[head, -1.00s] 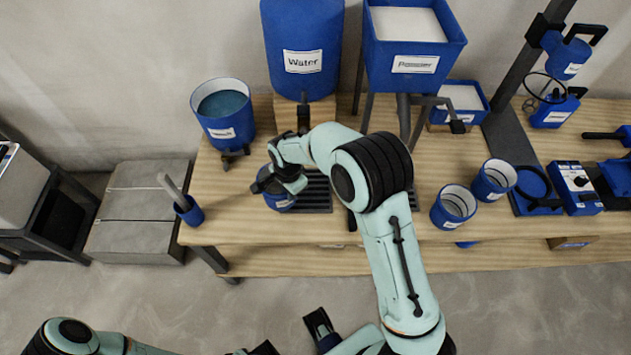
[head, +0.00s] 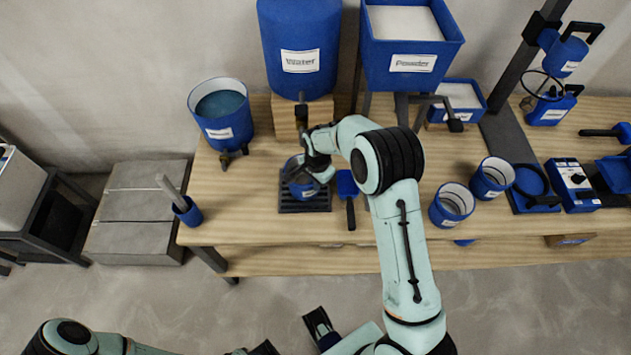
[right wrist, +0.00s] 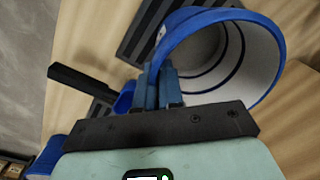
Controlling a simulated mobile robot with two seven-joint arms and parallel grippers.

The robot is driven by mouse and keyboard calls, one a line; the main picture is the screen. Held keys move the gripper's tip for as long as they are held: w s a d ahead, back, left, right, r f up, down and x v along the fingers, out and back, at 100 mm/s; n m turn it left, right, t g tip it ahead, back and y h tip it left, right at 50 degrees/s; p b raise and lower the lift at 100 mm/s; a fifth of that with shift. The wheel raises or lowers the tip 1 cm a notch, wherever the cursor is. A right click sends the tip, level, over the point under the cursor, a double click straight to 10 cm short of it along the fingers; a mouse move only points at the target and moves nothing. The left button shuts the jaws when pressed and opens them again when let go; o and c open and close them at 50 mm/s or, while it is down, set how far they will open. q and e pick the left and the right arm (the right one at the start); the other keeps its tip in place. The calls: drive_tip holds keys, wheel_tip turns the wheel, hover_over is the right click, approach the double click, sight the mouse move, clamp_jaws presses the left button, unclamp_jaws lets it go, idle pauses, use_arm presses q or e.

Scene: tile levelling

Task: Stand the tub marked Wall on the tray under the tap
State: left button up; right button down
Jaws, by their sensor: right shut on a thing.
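My right gripper (head: 316,172) is shut on the wall of a blue tub (head: 297,188) with a white inside. The tub is over the dark slatted tray (head: 305,207), below the tap (head: 301,118) of the Water barrel (head: 301,62). I cannot tell whether its base touches the tray. Its label is too small to read. In the right wrist view the fingers (right wrist: 160,85) grip the rim of the tub (right wrist: 262,95), which looks empty, and part of the tray (right wrist: 140,38) shows. My left arm shows at the bottom left; its gripper is not clear.
A blue scoop (head: 347,184) lies right of the tray. A tub of dark liquid (head: 222,110) stands at the back left. Two white-lined tubs (head: 452,206) (head: 492,178) stand to the right. A holder with a tool (head: 187,208) is at the left edge. Bare bench lies left of the tray.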

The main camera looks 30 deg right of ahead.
drive_tip(key=shift+f, duration=0.1)
drive_tip(key=c, duration=1.3)
unclamp_jaws()
drive_tip(key=shift+o, duration=0.2)
drive_tip(key=shift+r, duration=0.3)
wheel_tip(320, 180, up, 12)
drive_tip(key=p, duration=0.1)
drive_tip(key=shift+s+f, duration=0.15)
drive_tip(key=shift+s, duration=0.15)
